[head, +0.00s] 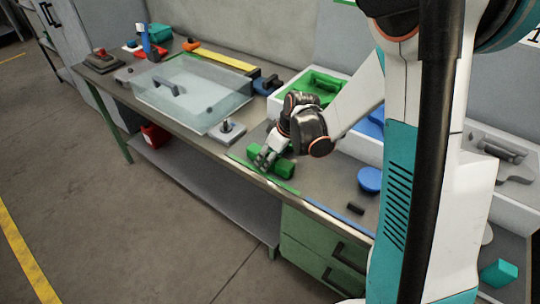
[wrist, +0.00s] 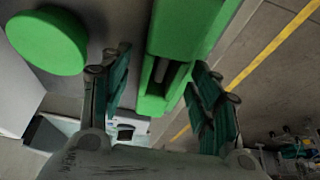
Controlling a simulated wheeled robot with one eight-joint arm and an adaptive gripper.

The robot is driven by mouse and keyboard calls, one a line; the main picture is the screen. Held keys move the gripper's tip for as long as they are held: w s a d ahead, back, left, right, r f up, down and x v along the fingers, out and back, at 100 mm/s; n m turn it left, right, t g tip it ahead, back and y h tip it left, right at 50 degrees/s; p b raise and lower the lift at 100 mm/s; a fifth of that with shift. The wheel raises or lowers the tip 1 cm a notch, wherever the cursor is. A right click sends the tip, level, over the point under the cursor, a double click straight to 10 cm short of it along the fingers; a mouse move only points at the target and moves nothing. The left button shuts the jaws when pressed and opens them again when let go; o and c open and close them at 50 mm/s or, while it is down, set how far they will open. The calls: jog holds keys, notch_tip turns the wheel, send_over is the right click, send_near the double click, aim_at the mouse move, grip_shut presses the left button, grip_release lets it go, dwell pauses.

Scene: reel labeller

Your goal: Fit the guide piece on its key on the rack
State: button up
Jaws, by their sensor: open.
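A green block (head: 283,168), apparently the guide piece, lies near the front edge of the workbench. In the wrist view this green piece (wrist: 157,92) shows a slot along its near part. My gripper (head: 266,158) is low over the bench at the block. In the wrist view my open gripper (wrist: 158,78) has one finger on each side of the green piece, with gaps visible. Contact with the piece cannot be seen. The white rack (head: 340,92) stands behind, with a green section (head: 322,82) and a blue section (head: 370,124); my arm hides part of it.
A metal plate with a black knob (head: 227,130) lies left of my gripper. A clear-lidded case (head: 190,90) is further left. A blue disc (head: 370,179) and small black piece (head: 355,209) lie right. A green disc (wrist: 47,40) shows in the wrist view.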

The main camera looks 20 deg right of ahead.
jog(key=v, duration=1.2)
dwell(0.3)
jog(key=s+a+r+m+t+h, duration=0.1)
jog(key=s+r+m, duration=0.2)
jog(key=s, duration=0.6)
jog(key=s+a+r+m+t+h, duration=0.1)
jog(key=s+r+m, duration=0.3)
jog(key=s, duration=0.6)
jog(key=shift+s+a+r+t+h, duration=0.15)
jog(key=shift+a+r+t+h, duration=0.25)
jog(key=shift+t, duration=0.4)
